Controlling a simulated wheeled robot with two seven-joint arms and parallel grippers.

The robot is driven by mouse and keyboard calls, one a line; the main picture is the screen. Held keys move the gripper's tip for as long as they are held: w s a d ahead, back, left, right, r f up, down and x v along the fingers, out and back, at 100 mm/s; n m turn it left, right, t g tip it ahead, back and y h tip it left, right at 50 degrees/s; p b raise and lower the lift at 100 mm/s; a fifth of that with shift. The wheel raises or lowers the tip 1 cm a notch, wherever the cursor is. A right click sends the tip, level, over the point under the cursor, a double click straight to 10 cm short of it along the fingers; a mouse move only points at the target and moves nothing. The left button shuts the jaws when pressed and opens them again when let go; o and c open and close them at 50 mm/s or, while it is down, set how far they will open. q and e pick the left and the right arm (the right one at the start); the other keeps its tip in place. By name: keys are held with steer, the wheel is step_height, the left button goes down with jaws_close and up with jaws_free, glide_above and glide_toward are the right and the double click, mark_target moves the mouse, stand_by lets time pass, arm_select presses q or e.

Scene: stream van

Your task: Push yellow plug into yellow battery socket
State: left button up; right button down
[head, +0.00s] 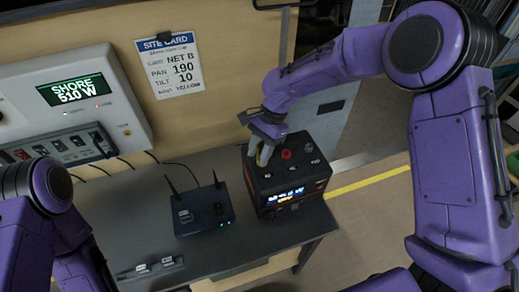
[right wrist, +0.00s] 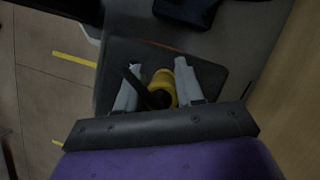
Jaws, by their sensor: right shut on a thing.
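The battery is a black box (head: 292,180) with a lit display on its front, standing at the right end of the dark bench in the head view. A red round part (head: 286,154) shows on its top. My right gripper (head: 262,156) points down at the top's left back corner. In the right wrist view its grey fingers (right wrist: 156,88) are shut on the yellow plug (right wrist: 182,76), which has a black cable (right wrist: 150,96). The yellow socket is hidden by the gripper and plug; I cannot tell how far in the plug is. My left gripper is out of view.
A router with two antennas (head: 203,210) stands left of the battery on the bench (head: 240,250). A grey power panel (head: 70,95) and a site card (head: 170,65) are on the wall behind. Small labelled blocks (head: 150,268) lie at the bench's front left.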

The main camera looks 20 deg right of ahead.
steer(key=shift+f, duration=0.8)
steer(key=c, duration=0.6)
jaws_free()
steer(key=b+v, duration=0.2)
steer(key=v, duration=0.8)
steer(key=shift+d+r, duration=0.1)
steer(key=shift+r, duration=0.15)
